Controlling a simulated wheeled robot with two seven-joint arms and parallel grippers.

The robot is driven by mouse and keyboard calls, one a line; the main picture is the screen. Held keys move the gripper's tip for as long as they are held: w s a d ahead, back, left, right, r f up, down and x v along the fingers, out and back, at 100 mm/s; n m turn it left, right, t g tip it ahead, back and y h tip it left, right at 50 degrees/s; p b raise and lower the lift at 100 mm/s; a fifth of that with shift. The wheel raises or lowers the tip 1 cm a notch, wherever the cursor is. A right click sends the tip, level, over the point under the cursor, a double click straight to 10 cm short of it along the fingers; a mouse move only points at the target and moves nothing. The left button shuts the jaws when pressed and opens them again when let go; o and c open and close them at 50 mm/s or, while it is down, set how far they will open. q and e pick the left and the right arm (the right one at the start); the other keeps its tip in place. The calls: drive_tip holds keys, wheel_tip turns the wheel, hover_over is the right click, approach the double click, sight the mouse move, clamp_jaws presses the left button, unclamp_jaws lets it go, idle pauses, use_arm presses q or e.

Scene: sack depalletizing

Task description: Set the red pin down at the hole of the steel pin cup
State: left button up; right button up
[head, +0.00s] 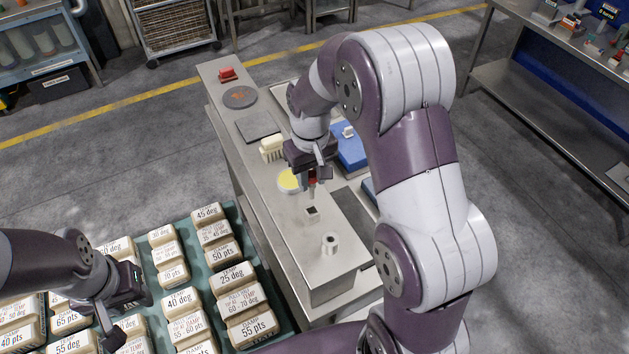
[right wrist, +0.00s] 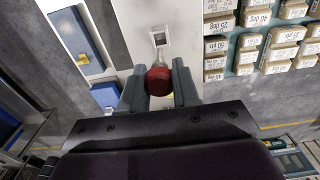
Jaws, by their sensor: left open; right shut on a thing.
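The red pin (right wrist: 158,80) is between the jaws of my right gripper (right wrist: 159,88), its red round head showing and a pale shank reaching out ahead. In the head view my right gripper (head: 313,178) holds it over the steel bench, just behind a small square piece with a dark opening (head: 312,211). That square piece also shows in the right wrist view (right wrist: 161,35), close past the shank's end; I cannot tell whether they touch. A short steel cylinder with a dark hole on top, looking like the pin cup (head: 330,244), stands nearer the bench's front end. My left gripper (head: 126,312) is open over the sacks.
The bench (head: 335,277) also carries a yellow disc (head: 289,181), a cream brush-like block (head: 272,148), a dark plate (head: 257,127) and a red item (head: 227,74). A blue tray (head: 352,152) lies right of the gripper. Labelled sacks (head: 187,327) cover the pallet at left.

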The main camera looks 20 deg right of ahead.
sight(311, 197)
drive_tip(key=shift+r, duration=0.1)
wheel_tip(311, 197, down, 6)
drive_tip(key=b, duration=0.3)
drive_tip(key=shift+f+b, duration=0.2)
drive_tip(key=shift+b, duration=0.15)
drive_tip(key=shift+f, duration=0.35)
drive_tip(key=shift+r, duration=0.1)
idle(0.4)
drive_tip(key=shift+f, duration=0.2)
